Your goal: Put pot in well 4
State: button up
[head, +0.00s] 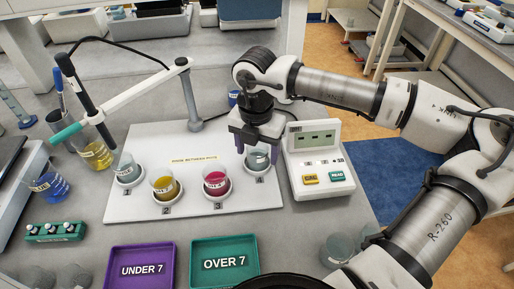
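The white board (132,212) carries a row of wells numbered 1 to 4. A pot with pale grey-blue liquid (257,157) is at well 4 (259,172), at the right end. My gripper (257,150) points down over well 4, with its purple-tipped fingers on either side of this pot. I cannot tell whether the fingers touch the pot or whether it is fully seated. Other pots stand in the row: a pale one (127,168) at well 1, a yellow one (164,184) at well 2 and a crimson one (215,181) at well 3.
A meter (319,165) with yellow and green buttons stands right of the board. A probe (85,95) hangs from a jointed stand (192,98) at the left. Purple "UNDER 7" (141,269) and green "OVER 7" (224,262) trays lie in front. Beakers (94,153) crowd the left.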

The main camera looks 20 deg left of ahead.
jog(key=shift+r, duration=0.15)
notch_tip(320, 180, up, 12)
jog(key=b, duration=0.1)
jog(key=shift+b, duration=0.35)
